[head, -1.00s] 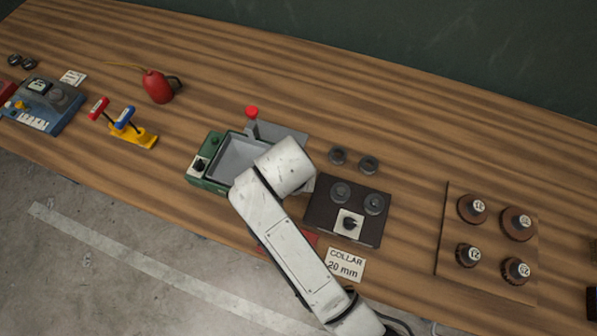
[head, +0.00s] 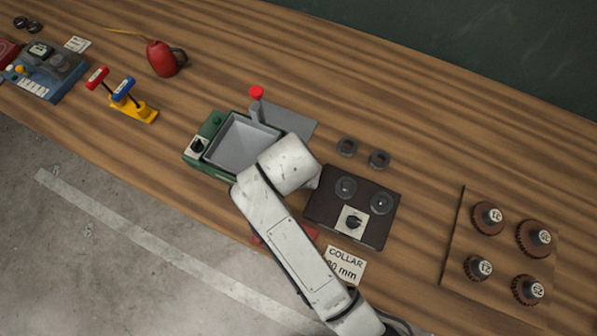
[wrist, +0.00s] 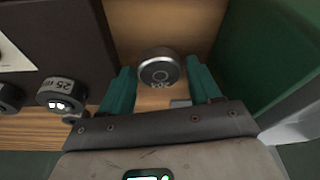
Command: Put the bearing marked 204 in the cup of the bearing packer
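My gripper (wrist: 160,90) has teal fingers, spread apart, in the wrist view. A round grey metal piece (wrist: 160,68) with small marks on its face is between and beyond the fingertips, with gaps on both sides. I cannot read its number. In the head view my arm hides the gripper and this piece. A green machine (head: 195,165) with a grey open tray and a red-knobbed lever is left of my arm; it also shows in the wrist view (wrist: 250,60). I cannot tell which machine is the bearing packer, and no cup is clear.
A dark box (head: 330,215) with two discs and a knob stands right of my arm. Gears sit on a board (head: 455,240). An oil can (head: 160,58) and blue machine (head: 42,80) are left.

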